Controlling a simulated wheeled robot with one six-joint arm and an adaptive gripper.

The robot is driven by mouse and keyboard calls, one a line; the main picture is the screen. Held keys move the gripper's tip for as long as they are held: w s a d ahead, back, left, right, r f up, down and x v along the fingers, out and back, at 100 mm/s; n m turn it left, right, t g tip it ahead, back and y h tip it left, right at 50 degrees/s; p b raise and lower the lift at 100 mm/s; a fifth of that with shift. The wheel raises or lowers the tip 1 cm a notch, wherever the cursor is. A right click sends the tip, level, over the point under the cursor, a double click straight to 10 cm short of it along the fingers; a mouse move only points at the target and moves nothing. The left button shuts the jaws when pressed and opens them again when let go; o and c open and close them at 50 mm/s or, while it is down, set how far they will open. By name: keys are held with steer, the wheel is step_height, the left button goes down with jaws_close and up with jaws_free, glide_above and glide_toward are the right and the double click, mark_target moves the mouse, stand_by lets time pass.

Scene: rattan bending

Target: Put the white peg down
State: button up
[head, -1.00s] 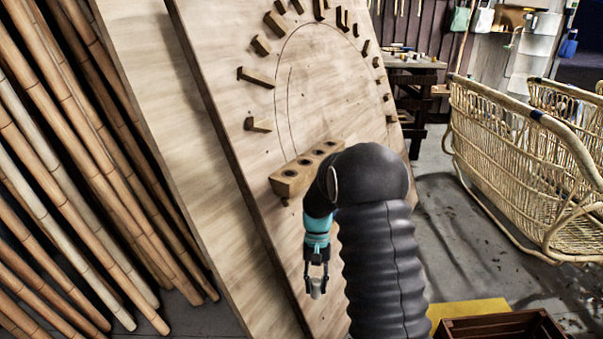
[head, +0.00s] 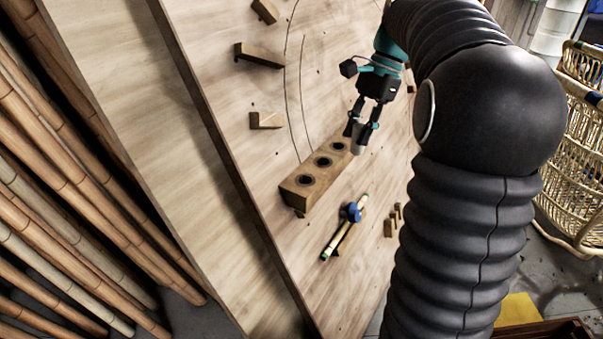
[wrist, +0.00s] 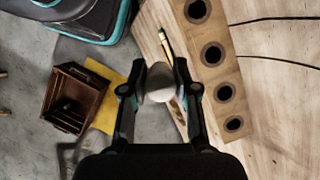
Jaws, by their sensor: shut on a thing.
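The white peg (wrist: 160,84) is between the fingertips of my gripper (wrist: 160,90) in the wrist view. In the head view the peg (head: 358,139) hangs from my gripper (head: 361,138), which is shut on it. A wooden block (head: 315,178) with a row of dark round holes is fixed to the board, and the peg is by its right end. In the wrist view the block (wrist: 218,72) lies to the right of the peg, with several holes showing. Whether the peg touches the block cannot be told.
The tilted wooden board (head: 230,60) carries several angled pegs (head: 260,55) along a drawn curve. A stick with a blue knob (head: 353,212) is below the block. Bamboo poles (head: 60,200) lean at left. A dark red crate (wrist: 75,97) and yellow mat (wrist: 108,95) lie on the floor.

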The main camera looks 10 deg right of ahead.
steer(key=shift+w+a+f+b, duration=0.2)
steer(key=shift+w+a+f, duration=0.3)
steer(key=shift+a+f, duration=1.3)
steer(key=shift+w+a+f+b, duration=0.15)
steer(key=shift+w+a+f, duration=0.35)
steer(key=shift+a+f, duration=1.25)
steer(key=shift+w+a+f+b, duration=0.2)
steer(key=shift+w+a+f, duration=0.3)
steer(key=shift+a+f, duration=1.3)
steer(key=shift+d+f, duration=0.1)
steer(key=shift+f, duration=0.1)
steer(key=o, duration=1)
steer(key=shift+c, duration=0.2)
